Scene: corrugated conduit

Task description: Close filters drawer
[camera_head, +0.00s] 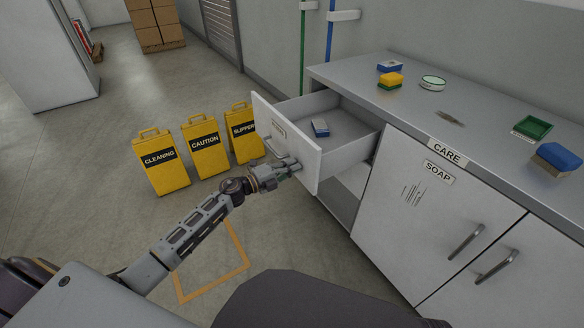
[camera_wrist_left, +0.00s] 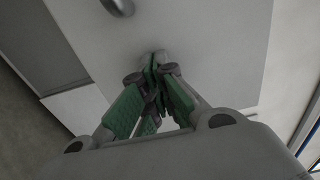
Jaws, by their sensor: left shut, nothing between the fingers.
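The white drawer (camera_head: 287,138) is pulled open from the left end of the cabinet. Its front carries a label too small to read and a handle. A blue and grey sponge-like block (camera_head: 320,127) lies inside. My left gripper (camera_head: 296,167) is at the outer face of the drawer front, near its lower middle. In the left wrist view my left gripper (camera_wrist_left: 158,60) has its green-padded fingers together, tips at the white panel (camera_wrist_left: 200,35); whether they touch it I cannot tell. Nothing shows between them. My right gripper is not in view.
The countertop (camera_head: 480,130) holds a blue sponge, a yellow and green sponge (camera_head: 390,80), a round dish (camera_head: 433,83), a green tray (camera_head: 532,127) and another blue sponge (camera_head: 556,158). Several yellow floor signs (camera_head: 205,147) stand left of the drawer. Cabinet doors (camera_head: 415,205) are shut.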

